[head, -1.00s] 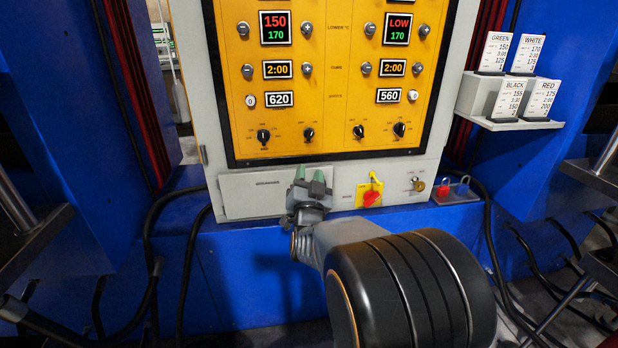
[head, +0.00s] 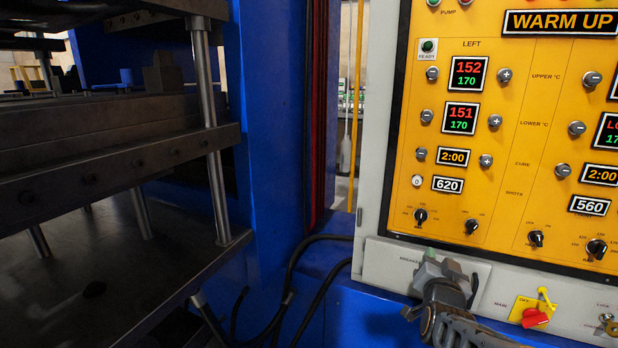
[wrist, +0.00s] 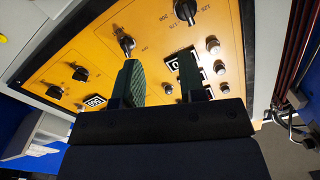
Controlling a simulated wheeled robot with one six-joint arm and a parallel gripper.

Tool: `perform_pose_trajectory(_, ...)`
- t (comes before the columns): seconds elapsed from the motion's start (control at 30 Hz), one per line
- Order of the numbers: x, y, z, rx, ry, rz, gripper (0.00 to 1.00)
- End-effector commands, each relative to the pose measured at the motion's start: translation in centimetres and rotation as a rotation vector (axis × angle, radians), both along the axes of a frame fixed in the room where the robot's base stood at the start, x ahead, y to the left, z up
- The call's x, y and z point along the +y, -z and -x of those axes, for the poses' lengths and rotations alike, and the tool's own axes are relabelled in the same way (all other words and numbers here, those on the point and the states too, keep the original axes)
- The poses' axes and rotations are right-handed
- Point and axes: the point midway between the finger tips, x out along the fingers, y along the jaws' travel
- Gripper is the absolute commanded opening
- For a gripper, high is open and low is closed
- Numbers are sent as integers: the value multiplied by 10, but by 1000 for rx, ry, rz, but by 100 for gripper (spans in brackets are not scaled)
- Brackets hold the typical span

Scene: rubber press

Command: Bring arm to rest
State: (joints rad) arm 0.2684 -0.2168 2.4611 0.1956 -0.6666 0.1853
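My gripper (head: 446,268) is low in the head view, in front of the pale grey strip below the yellow control panel (head: 510,130). In the wrist view, the two dark green fingers of my gripper (wrist: 160,80) stand apart with nothing between them. The panel's knobs and displays show behind them, and I cannot tell how far off the panel is. My arm runs out of the head view at the bottom right.
The left press (head: 110,160), with dark plates and steel columns, fills the left side. A blue upright (head: 270,120) and black cables (head: 300,262) stand between it and the panel. A red switch on a yellow plate (head: 536,316) is right of my gripper.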

Motion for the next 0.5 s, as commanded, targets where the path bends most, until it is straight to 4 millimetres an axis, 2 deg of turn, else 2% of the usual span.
perform_pose_trajectory(0.03,19,-36,1,99,-60,-10,37)
perform_pose_trajectory(0.17,62,-56,19,391,-207,-25,37)
perform_pose_trajectory(0.3,99,-76,55,686,-348,-14,37)
perform_pose_trajectory(0.5,127,-102,115,1024,-481,20,37)
